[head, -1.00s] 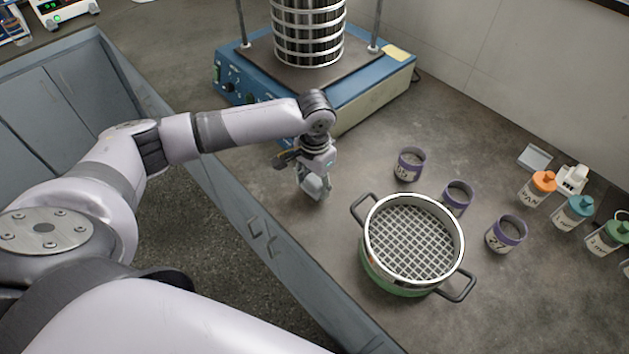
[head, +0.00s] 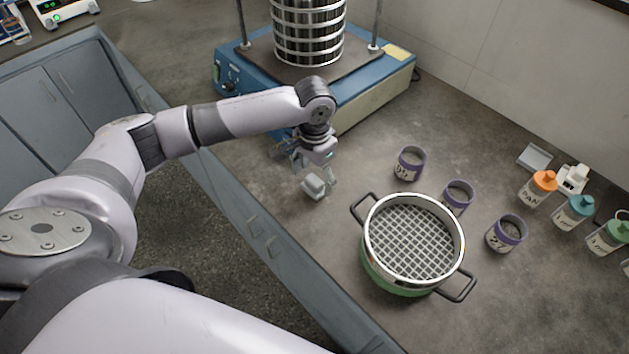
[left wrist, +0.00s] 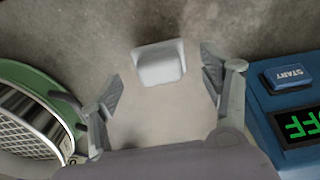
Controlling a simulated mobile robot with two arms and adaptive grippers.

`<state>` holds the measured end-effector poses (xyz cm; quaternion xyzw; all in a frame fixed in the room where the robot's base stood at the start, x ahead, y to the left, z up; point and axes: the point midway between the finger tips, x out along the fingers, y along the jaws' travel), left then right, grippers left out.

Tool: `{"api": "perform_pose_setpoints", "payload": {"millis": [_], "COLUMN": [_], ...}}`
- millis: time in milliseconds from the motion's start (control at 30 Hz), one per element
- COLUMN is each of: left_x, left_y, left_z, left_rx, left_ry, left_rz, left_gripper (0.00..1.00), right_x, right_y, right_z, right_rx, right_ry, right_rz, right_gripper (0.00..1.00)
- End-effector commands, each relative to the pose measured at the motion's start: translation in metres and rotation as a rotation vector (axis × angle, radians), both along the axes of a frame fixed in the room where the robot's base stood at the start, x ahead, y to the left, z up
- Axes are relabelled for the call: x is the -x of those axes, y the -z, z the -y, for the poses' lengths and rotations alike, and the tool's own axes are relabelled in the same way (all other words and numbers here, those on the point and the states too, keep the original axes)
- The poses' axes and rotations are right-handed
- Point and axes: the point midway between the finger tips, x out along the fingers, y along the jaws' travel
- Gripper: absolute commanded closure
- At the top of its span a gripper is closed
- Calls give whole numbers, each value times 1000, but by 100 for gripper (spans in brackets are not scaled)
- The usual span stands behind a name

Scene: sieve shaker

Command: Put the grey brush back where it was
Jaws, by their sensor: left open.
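The grey brush (head: 314,187) shows as a small light-grey block on the bench, in front of the blue sieve shaker. It also shows in the left wrist view (left wrist: 160,66), ahead of the fingers with bare bench around it. My left gripper (head: 314,171) is open just above and behind the brush. In the left wrist view its two fingers (left wrist: 161,76) are spread wide with clear gaps to either side of the brush. The lower part of the brush is hard to make out. My right gripper is not in view.
The blue shaker (head: 350,110) carries a sieve stack (head: 308,35). A green-based sieve with handles (head: 380,278) stands to the right. Several purple-rimmed cups (head: 409,165) and capped bottles (head: 538,190) stand farther right. The bench near the brush is clear.

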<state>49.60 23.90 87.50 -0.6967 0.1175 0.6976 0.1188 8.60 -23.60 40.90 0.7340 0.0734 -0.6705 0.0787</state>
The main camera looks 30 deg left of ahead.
Motion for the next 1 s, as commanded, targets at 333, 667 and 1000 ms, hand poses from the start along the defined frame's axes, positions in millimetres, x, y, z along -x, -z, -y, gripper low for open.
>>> {"api": "perform_pose_setpoints", "payload": {"millis": [333,667,1000], "left_x": [-1,0,0], "left_y": [-73,-95,-95], "left_z": [0,0,0], "left_rx": [1,1,1], "left_ry": [0,0,0], "left_rz": [4,0,0], "left_gripper": [29,29,29], "right_x": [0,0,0], "right_y": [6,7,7], "right_z": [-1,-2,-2], "right_rx": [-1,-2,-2], "right_ry": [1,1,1], "right_rz": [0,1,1], "right_gripper": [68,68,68]}}
